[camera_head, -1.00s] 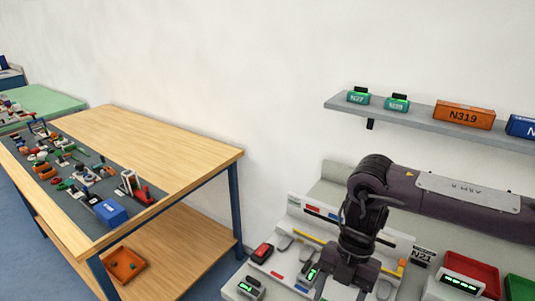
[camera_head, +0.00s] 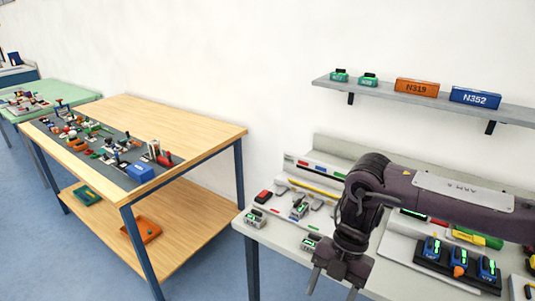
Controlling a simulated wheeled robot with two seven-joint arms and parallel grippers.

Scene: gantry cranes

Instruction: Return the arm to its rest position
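My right arm comes in from the right in the head view. Its dark gripper (camera_head: 333,285) points down at the bottom of the picture, in front of the grey workbench (camera_head: 275,233). Its two fingers are spread apart, and I see nothing between them. The fingertips run close to the lower edge of the picture. My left gripper is not in view.
A stepped rack (camera_head: 318,180) and small grey-green devices (camera_head: 254,218) stand on the workbench. A black holder (camera_head: 430,262) with several devices is right of my gripper. A wall shelf (camera_head: 400,93) carries labelled boxes. A wooden table (camera_head: 195,125) stands left, across open floor.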

